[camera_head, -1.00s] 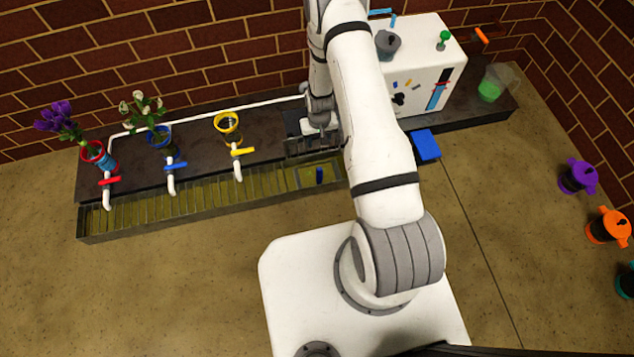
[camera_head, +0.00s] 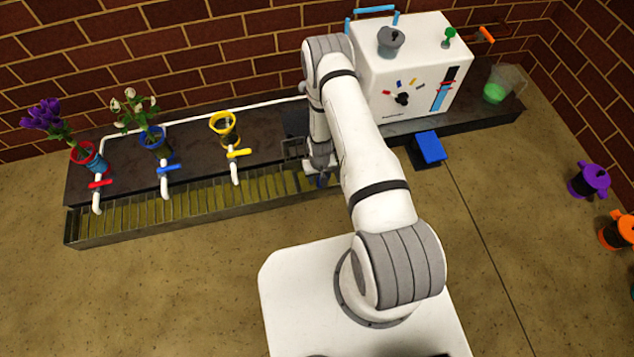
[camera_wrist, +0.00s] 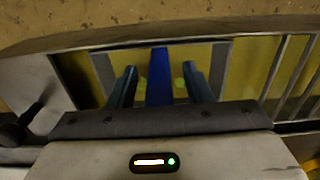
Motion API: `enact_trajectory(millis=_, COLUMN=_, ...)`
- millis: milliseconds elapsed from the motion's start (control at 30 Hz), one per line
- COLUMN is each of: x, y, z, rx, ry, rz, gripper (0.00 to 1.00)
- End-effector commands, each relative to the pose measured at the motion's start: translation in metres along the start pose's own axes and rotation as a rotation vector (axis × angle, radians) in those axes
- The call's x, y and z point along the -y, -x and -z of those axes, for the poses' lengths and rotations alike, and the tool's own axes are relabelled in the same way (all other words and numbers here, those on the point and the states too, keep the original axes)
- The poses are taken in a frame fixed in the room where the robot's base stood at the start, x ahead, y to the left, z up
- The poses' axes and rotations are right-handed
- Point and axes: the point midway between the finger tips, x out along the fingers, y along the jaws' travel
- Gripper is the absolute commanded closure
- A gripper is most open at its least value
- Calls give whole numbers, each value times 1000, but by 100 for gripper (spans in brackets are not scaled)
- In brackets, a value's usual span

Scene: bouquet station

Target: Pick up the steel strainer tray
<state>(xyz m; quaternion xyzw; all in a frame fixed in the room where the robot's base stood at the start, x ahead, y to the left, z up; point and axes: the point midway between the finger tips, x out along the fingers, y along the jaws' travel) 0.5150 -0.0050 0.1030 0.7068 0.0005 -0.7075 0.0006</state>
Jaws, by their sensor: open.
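The steel strainer tray (camera_wrist: 222,66) sits in the trough, its grey rim framing a yellowish bottom in the wrist view. Its upright blue handle (camera_wrist: 159,76) stands in the middle. My gripper (camera_wrist: 160,68) is open, with one finger on each side of the handle and a visible gap on both sides. In the head view my gripper (camera_head: 321,178) is low over the right end of the trough. My arm and gripper hide most of the tray there.
The slatted trough (camera_head: 150,216) runs along the counter's front. A white machine (camera_head: 425,75) and a blue pedal (camera_head: 430,148) are at right. The front floor is open.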

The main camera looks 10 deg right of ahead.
Motion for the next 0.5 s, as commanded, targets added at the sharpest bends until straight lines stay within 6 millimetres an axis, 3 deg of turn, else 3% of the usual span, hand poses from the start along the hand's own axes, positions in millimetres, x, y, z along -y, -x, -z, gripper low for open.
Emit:
enact_trajectory(millis=233, x=0, y=-4, z=0, rx=0, ry=-1, rz=0, gripper=55)
enact_trajectory(millis=500, x=0, y=-4, z=0, rx=0, ry=-1, rz=0, gripper=76)
